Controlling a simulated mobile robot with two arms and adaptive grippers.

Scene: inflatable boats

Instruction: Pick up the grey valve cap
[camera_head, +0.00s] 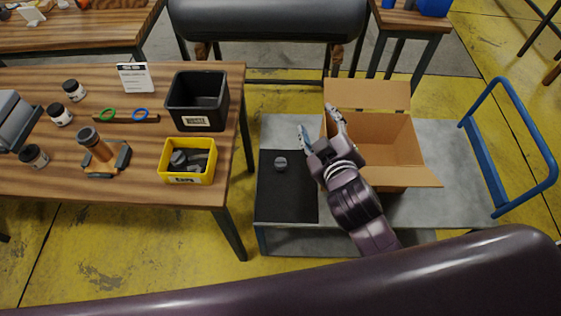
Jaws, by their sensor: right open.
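A small grey valve cap (281,163) lies on a black mat (285,200) on the left part of a grey cart. My right gripper (319,126) is open and empty, with its fingers pointing away from me. It is to the right of the cap and a little beyond it in the picture, in front of the open cardboard box. More grey or black parts lie in a yellow bin (184,178) on the wooden table. My left gripper does not show.
The open cardboard box (400,178) stands on the cart (455,185), which has a blue handle (494,185). The wooden table (60,185) at left holds a black bin (197,122), jars and tools. A large dark tube (300,285) crosses the foreground.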

